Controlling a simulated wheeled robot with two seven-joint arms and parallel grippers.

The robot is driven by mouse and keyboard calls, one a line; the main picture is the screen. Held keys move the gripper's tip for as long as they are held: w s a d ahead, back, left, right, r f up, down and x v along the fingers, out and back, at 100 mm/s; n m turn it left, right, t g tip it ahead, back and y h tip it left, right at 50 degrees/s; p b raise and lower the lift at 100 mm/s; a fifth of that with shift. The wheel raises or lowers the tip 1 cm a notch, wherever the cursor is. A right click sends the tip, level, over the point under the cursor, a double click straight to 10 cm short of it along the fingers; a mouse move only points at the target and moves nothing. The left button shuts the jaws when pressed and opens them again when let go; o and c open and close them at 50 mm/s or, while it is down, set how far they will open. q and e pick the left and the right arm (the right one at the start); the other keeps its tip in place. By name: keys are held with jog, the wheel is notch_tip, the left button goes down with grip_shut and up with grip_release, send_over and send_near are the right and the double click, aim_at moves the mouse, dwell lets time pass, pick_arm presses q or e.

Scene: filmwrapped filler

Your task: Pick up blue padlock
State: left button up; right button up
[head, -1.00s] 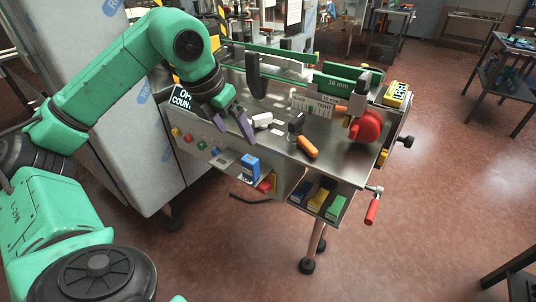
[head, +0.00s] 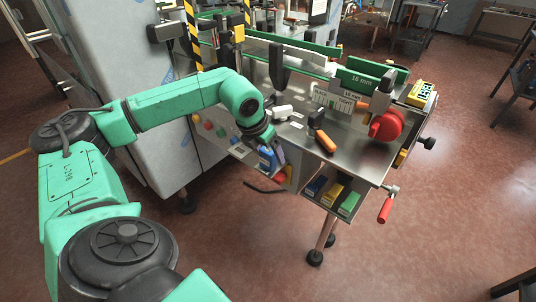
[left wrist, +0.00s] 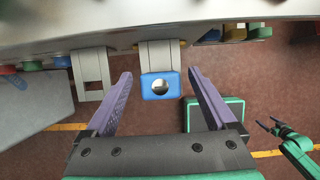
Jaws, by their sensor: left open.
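The blue padlock (head: 266,158) is at the front side of the steel machine table, partly covered by my left gripper in the head view. In the left wrist view the padlock (left wrist: 160,92) is below a grey plate, with a pale round spot on its face. My left gripper (left wrist: 160,88) is open, its two purple fingers on either side of the padlock, with a gap on both sides. In the head view this gripper (head: 272,150) is mostly hidden behind its own wrist. My right gripper (left wrist: 270,123) shows small at the right of the left wrist view, its fingers apart.
A second grey plate (left wrist: 92,75) with a square opening hangs left of the padlock. Coloured buttons (head: 208,125) line the panel. A bin holds blue, yellow and green blocks (head: 332,193). An orange-handled item (head: 325,141) lies on the tabletop.

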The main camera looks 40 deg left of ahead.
pick_arm(q)
grip_shut()
jog(key=shift+r, duration=0.15)
